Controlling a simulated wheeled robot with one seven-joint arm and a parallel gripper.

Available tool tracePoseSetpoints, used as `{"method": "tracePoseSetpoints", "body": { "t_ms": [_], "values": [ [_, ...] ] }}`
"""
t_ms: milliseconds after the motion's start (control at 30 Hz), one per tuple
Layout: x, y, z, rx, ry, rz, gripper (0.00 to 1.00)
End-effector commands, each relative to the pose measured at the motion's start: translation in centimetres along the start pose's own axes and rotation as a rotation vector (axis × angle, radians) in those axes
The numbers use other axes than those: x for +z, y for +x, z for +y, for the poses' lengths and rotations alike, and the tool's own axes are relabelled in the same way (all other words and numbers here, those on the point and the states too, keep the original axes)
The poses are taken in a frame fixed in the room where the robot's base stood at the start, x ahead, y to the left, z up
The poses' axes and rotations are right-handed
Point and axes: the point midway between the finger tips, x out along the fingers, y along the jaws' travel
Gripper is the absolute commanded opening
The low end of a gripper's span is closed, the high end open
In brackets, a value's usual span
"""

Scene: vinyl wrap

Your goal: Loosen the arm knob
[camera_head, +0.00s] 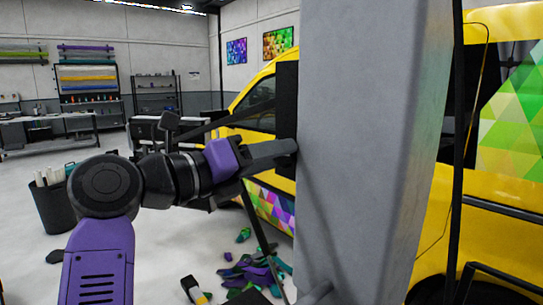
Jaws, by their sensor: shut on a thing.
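My purple and black arm reaches in from the lower left. My gripper (285,150) points right, with its grey fingers at the left edge of a large grey column (365,150). The fingertips are shut on a small dark part there, which I take to be the arm knob. The knob is almost wholly hidden by the fingers and the column, so its shape and how far it is turned cannot be seen.
A yellow van (255,95) with a colourful triangle wrap stands behind the column. A dark upright panel (287,85) is beside the gripper. Colourful scraps (255,270) lie on the floor below. A black bin (53,205) and a workbench (60,132) stand at left.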

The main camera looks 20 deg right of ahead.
Motion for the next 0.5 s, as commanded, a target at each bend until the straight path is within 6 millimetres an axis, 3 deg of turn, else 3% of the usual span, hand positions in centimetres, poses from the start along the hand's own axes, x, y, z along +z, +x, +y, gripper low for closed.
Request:
{"method": "tracePoseSetpoints", "body": {
  "t_ms": [500],
  "values": [
    [0.28, -0.17, -0.01, 0.003, -0.481, -0.005, 0.06]
  ]
}}
